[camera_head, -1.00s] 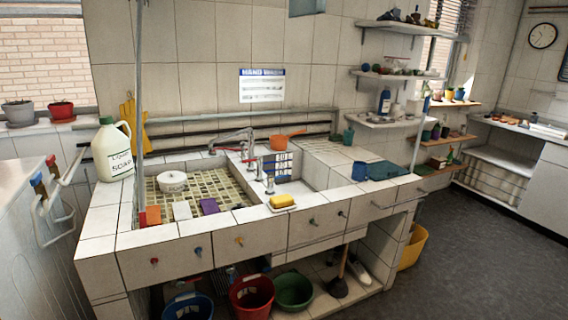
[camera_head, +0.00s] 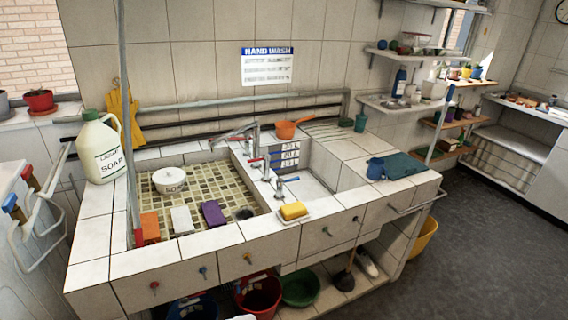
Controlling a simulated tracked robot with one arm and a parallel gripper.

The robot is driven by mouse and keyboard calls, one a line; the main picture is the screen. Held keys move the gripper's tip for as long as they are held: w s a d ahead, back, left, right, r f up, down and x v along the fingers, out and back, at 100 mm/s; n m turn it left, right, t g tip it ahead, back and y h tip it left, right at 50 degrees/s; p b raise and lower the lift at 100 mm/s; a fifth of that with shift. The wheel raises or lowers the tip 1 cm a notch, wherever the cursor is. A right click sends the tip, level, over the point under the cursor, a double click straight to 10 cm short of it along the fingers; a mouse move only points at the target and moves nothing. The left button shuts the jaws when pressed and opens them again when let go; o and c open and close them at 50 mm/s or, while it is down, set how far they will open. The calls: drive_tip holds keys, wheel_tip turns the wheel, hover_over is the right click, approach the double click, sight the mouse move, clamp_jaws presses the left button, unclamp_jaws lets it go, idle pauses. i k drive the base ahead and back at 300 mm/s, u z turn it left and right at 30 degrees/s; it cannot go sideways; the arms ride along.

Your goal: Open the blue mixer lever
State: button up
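In the head view, taps stand on the divider between the two basins of the tiled sink (camera_head: 90,245). A small lever with a blue end (camera_head: 291,180) sits on the front tap (camera_head: 280,190), right of centre; it is too small to tell its exact position. A lever with a red end (camera_head: 256,160) sits just left of and behind it. A chrome spout (camera_head: 235,133) reaches left over the mosaic basin. My gripper is not clearly in view, and nothing touches the taps.
A yellow sponge (camera_head: 293,210) lies on the front ledge close to the taps. A white pot (camera_head: 169,181) is in the left basin. An orange pan (camera_head: 290,128) is behind. A vertical pipe (camera_head: 127,110) rises at left. Dark floor (camera_head: 470,250) is clear at right.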

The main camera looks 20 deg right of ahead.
sight(279, 182)
drive_tip(key=z, duration=0.05)
drive_tip(key=i, duration=2.1)
drive_tip(key=z, duration=0.2)
